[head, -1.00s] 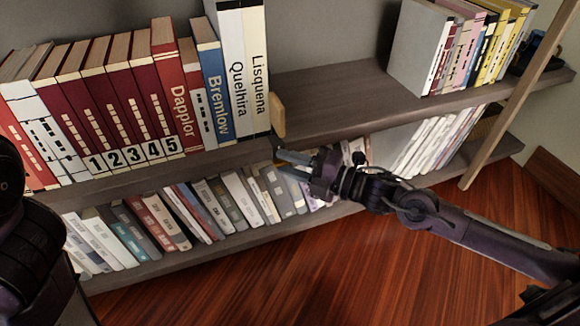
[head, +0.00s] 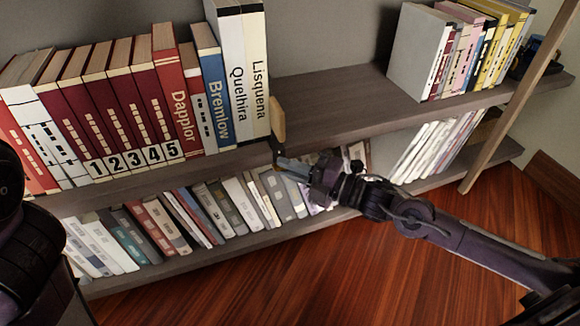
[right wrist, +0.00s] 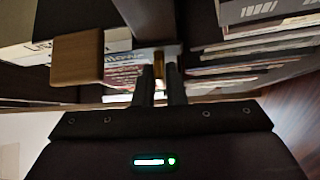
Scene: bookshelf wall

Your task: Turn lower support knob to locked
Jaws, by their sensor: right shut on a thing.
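My right gripper (head: 280,164) is at the front edge of the upper shelf, just below the wooden support block (head: 279,118). In the right wrist view its two fingers (right wrist: 159,88) are shut on a small brass-coloured knob (right wrist: 158,63). The wooden block also shows there, to the left of the fingers (right wrist: 77,57). In the head view the fingers mostly hide the knob, and a dark fitting (head: 277,147) shows just above them. I cannot read any locked mark. My left arm shows at the left edge, but its gripper is out of view.
Tall white books (head: 242,70) stand left of the block, with red numbered volumes (head: 120,110) further left. Leaning books (head: 190,215) fill the lower shelf close below my gripper. A wooden post (head: 510,110) stands at the right.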

